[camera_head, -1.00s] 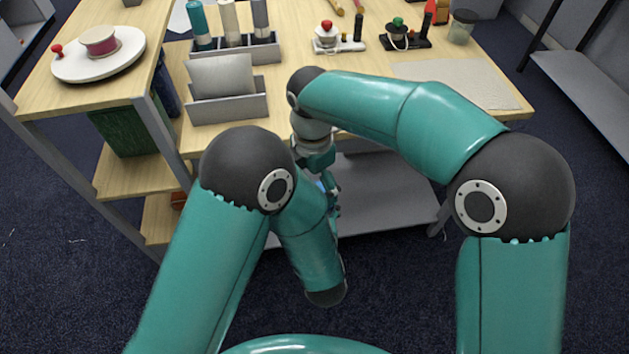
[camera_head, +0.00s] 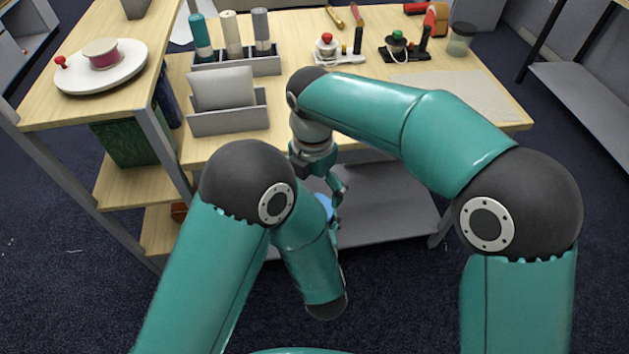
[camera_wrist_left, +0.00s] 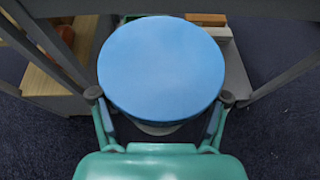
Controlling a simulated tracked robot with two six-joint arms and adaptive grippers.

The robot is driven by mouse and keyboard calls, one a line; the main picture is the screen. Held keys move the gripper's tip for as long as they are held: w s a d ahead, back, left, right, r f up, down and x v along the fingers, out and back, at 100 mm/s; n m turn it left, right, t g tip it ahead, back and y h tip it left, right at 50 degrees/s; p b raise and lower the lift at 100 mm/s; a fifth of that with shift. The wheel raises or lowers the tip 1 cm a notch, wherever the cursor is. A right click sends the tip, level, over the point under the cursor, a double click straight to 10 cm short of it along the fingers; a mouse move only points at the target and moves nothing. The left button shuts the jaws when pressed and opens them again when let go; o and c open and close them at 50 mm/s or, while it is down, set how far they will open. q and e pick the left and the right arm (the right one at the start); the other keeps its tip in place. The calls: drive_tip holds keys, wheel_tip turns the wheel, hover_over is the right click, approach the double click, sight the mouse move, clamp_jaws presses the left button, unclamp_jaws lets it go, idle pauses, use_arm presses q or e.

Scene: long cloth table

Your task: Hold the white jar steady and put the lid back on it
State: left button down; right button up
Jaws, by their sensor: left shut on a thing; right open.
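The blue lid (camera_wrist_left: 161,68) fills the middle of the left wrist view as a round disc. A pale edge of the white jar (camera_wrist_left: 158,129) shows just below it, so the lid lies over the jar's top; whether it is fully seated I cannot tell. My left gripper (camera_wrist_left: 161,98) is shut on the jar, one finger on each side. In the head view a bit of the blue lid (camera_head: 325,204) shows beside my left forearm, which hides the jar and left gripper. My right gripper (camera_head: 336,205) is open, pointing down close to the lid.
The wooden table (camera_head: 380,90) is behind my arms. A side shelf (camera_head: 35,105) at left holds a white turntable (camera_head: 80,80). Open floor lies in front.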

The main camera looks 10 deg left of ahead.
wheel_tip(320, 180, down, 7)
drive_tip(key=shift+r, duration=0.15)
idle(0.4)
drive_tip(key=c, duration=1.1)
drive_tip(key=m, duration=0.3)
drive_tip(key=o, duration=1.1)
drive_tip(key=shift+r, duration=0.1)
